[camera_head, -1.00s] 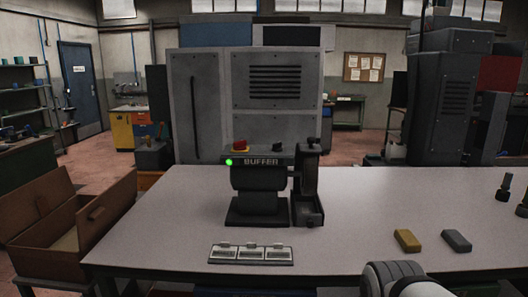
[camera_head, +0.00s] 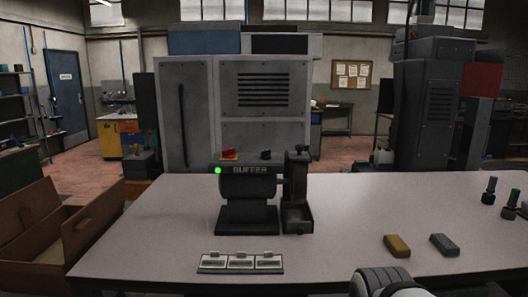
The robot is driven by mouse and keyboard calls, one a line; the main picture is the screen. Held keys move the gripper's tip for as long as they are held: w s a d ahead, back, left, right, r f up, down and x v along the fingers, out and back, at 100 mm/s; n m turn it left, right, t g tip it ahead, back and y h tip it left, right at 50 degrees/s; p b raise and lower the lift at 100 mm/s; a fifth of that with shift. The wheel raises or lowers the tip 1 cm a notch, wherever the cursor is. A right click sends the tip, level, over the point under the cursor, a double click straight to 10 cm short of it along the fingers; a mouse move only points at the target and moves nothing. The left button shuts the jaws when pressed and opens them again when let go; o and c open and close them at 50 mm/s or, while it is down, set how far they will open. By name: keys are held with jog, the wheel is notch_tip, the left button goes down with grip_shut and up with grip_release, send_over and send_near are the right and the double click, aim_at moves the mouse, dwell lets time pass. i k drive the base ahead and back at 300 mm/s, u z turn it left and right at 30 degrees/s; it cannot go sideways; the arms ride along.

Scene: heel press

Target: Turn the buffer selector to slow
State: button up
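The buffer (camera_head: 249,200) is a dark machine on the pale bench, labelled BUFFER on its front, with a lit green lamp (camera_head: 218,170) at its left. A red and yellow control (camera_head: 229,155) sits on its top left. A small dark knob (camera_head: 266,155), which looks like the selector, sits on its top right; its setting is too small to read. A white part of my arm shows at the bottom right of the head view; my gripper's fingers are not visible.
The bench (camera_head: 340,220) has clear room around the buffer. A labelled three-part plate (camera_head: 240,262) lies in front. A yellow block (camera_head: 397,246) and a grey block (camera_head: 445,245) lie at the right, with dark bottle-like items (camera_head: 489,190) beyond. An open cardboard box (camera_head: 50,235) stands at the left.

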aim_at(266, 154)
jog(key=z, duration=0.2)
jog(key=k, duration=0.4)
jog(key=u, duration=0.75)
jog(key=i, duration=1.6)
jog(key=z, duration=0.55)
